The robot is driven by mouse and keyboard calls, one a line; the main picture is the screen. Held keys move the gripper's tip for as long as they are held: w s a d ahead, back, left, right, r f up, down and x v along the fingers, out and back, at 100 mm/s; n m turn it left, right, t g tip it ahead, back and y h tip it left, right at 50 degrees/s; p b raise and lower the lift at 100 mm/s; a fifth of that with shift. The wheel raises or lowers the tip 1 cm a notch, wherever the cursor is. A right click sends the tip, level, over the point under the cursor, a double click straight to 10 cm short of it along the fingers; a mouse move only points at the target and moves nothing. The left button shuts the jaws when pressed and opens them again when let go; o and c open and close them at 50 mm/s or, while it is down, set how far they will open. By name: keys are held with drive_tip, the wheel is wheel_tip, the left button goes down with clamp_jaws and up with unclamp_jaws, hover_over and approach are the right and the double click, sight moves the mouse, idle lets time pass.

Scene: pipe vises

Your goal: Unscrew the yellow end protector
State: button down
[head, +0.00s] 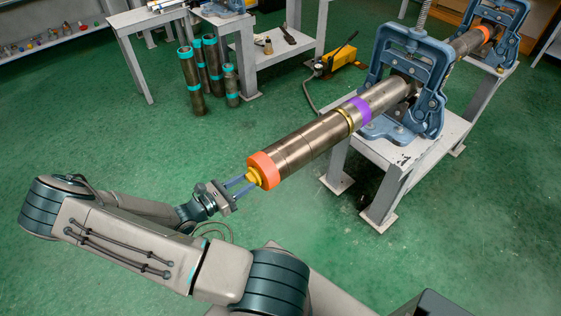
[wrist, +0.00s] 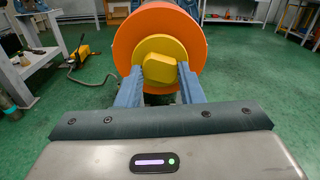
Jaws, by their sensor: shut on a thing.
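The yellow end protector (head: 253,177) sits at the near end of a long steel pipe (head: 310,145), in front of an orange ring (head: 265,168). In the wrist view the yellow end protector (wrist: 160,68) shows a round disc with a blocky knob at its middle, and the orange ring (wrist: 190,25) stands behind it. My gripper (head: 243,186) is lined up with the pipe end. Its two blue fingers (wrist: 160,87) are closed on the protector from left and right. The exact contact of the fingertips is partly hidden.
A blue vise (head: 400,75) on a grey bench (head: 388,160) holds the pipe, with a second vise (head: 492,30) behind. Several teal-banded pipes (head: 207,70) stand on the floor at the back left. A yellow pump (head: 338,58) lies behind the pipe. Green floor around my arm is clear.

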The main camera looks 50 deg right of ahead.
drive_tip(key=v, duration=0.4)
drive_tip(key=shift+a+f, duration=0.1)
drive_tip(key=shift+a, duration=0.15)
drive_tip(key=c, duration=1.7)
unclamp_jaws()
drive_tip(key=b+v, duration=0.3)
drive_tip(key=v, duration=1.1)
drive_tip(key=shift+b, duration=0.4)
drive_tip(key=shift+w, duration=0.1)
